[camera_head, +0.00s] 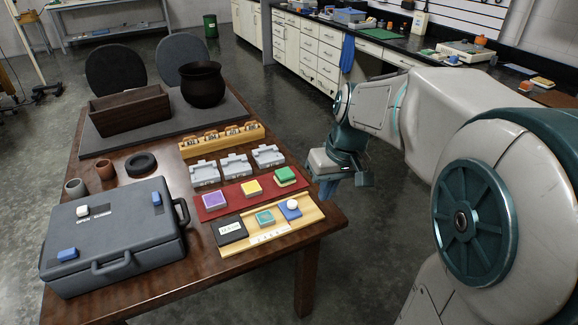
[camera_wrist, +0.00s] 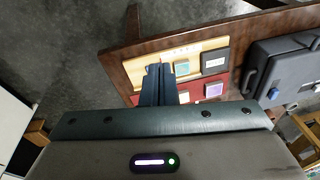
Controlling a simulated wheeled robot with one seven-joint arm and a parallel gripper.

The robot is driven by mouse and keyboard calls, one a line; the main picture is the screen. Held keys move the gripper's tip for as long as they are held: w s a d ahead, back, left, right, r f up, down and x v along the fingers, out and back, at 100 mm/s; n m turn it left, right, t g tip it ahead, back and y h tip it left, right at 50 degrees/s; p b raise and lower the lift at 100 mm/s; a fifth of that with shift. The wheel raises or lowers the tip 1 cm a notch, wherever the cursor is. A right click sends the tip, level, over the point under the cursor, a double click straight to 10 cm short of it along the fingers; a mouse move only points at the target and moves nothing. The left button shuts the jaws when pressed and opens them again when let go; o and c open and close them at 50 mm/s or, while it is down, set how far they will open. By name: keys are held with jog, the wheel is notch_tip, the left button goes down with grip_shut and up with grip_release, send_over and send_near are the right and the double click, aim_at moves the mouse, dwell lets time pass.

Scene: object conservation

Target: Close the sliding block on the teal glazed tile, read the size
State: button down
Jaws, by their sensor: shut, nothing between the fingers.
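The teal glazed tile (camera_head: 265,217) lies on a light wooden measuring board (camera_head: 313,213) at the table's front right. The blue sliding block (camera_head: 289,213) with a white knob stands just right of the tile; I cannot tell whether they touch. A dark display (camera_head: 231,231) sits at the board's left end, its reading too small to make out. My gripper (camera_head: 327,192) is shut and empty, off the table's right edge, apart from the board. In the wrist view my gripper (camera_wrist: 160,70) shows near the tile (camera_wrist: 182,68), and the block is not clearly visible there.
Behind the board, a red mat (camera_head: 234,204) holds purple, yellow and green tiles. Grey holders (camera_head: 237,166) and a wooden rack (camera_head: 222,141) stand further back. A dark case (camera_head: 115,240) fills the left front. The floor right of the table is clear.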

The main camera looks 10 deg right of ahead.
jog(key=w+d+f+n+y+b, duration=0.1)
jog(key=w+d+f+y, duration=0.15)
jog(key=w+f, duration=0.35)
jog(key=w+d+f+n+y+b, duration=0.1)
jog(key=w+d+f+n+b, duration=0.2)
jog(key=w, duration=0.6)
jog(key=w+d+f+y, duration=0.2)
jog(key=w+d+f, duration=0.25)
jog(key=w, duration=0.25)
send_near(304, 207)
jog(key=w+a, duration=0.1)
jog(key=w+a+f, duration=0.1)
jog(key=w, duration=0.1)
jog(key=shift+a+f+h, duration=0.15)
jog(key=shift+f+h, duration=0.05)
jog(key=shift+h, duration=0.05)
jog(key=shift+s+a+f+p, duration=0.15)
jog(key=shift+s+a, duration=0.15)
jog(key=shift+a, duration=0.3)
jog(key=shift+s+a+f+p, duration=0.1)
jog(key=shift+s+a+p, duration=0.15)
jog(key=shift+a, duration=0.35)
jog(key=shift+s+a+f+p, duration=0.1)
jog(key=shift+s+a, duration=0.2)
jog(key=shift+a, duration=0.3)
